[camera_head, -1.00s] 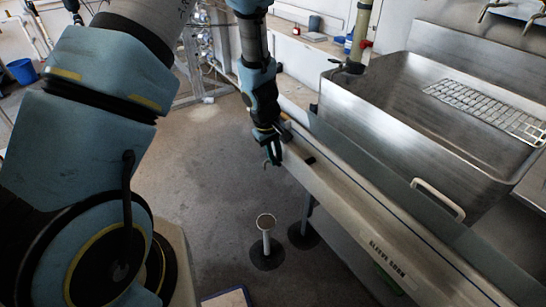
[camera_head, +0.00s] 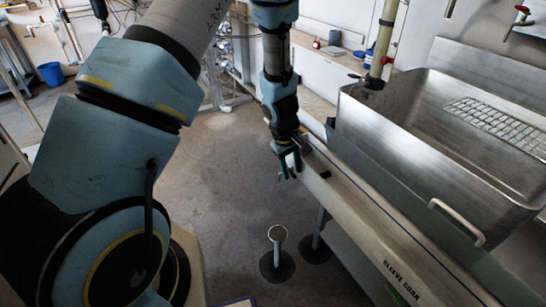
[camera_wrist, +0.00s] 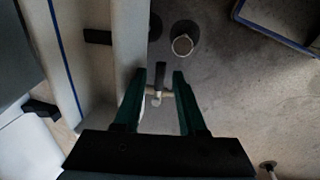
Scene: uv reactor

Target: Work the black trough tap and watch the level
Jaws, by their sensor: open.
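The pale trough lettered SLEEVE SOAK (camera_head: 385,235) runs diagonally along the right of the head view. In the wrist view its edge (camera_wrist: 130,40) is at the left. What looks like the black tap lever (camera_wrist: 160,74) shows between my fingers, with a pale crosspiece and stem below it. My gripper (camera_head: 289,170) hangs beside the trough's near side, pointing down. Its two green fingers are open in the wrist view (camera_wrist: 159,75), one on each side of the lever. I cannot tell whether they touch it. No liquid level can be made out.
A steel sink (camera_head: 400,130) with a wire rack (camera_head: 497,122) stands behind the trough. A black block (camera_head: 325,174) sits on the trough's side. A capped post (camera_head: 277,236) rises from the floor below my gripper. The floor left of the trough is mostly clear.

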